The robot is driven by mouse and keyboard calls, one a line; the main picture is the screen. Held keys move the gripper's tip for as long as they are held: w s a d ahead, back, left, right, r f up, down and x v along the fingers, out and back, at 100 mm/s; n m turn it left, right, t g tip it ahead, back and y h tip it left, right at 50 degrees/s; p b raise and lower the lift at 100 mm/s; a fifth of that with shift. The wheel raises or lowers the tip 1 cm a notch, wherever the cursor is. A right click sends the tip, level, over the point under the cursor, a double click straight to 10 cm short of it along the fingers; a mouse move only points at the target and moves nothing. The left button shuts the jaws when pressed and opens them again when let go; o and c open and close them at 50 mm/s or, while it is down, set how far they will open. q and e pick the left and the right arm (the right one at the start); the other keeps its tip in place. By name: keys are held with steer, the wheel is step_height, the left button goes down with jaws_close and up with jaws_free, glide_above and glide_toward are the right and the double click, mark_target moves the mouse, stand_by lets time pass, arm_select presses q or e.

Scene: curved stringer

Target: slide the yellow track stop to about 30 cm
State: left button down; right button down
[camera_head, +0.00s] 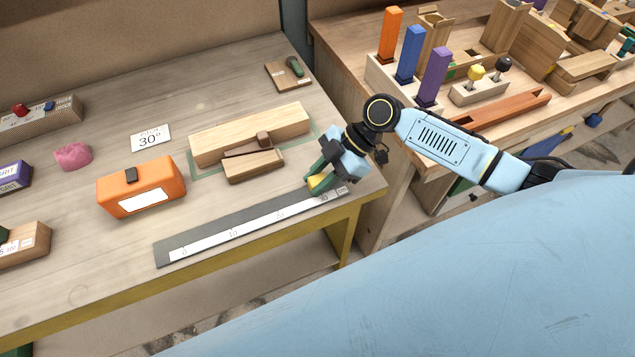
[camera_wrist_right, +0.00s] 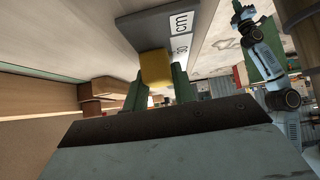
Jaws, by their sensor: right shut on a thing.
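The yellow track stop (camera_head: 317,182) sits on the dark track with a white scale (camera_head: 210,241), near the track's right end by the 30 mark. The scale shows 0, 10, 20 and 30 from left to right. My right gripper (camera_head: 318,177) has its green fingers shut on the stop. In the right wrist view the yellow stop (camera_wrist_right: 155,68) is between the green fingers, beside the printed "30" and "cm" on the scale (camera_wrist_right: 180,42). The fingers hide part of the stop, so its exact reading is unclear.
Behind the track are a wooden block (camera_head: 250,132) with a smaller wooden piece (camera_head: 253,168) in front, and an orange box (camera_head: 141,188). A "30°" card (camera_head: 151,138) lies farther back. The table's front edge runs close to the track. A second bench (camera_head: 400,175) stands at right.

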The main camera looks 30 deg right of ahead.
steer(key=shift+d, duration=0.15)
steer(key=c, duration=1.1)
jaws_free()
steer(key=shift+c, duration=0.2)
steer(key=v, duration=1.3)
steer(key=shift+d+r, duration=0.15)
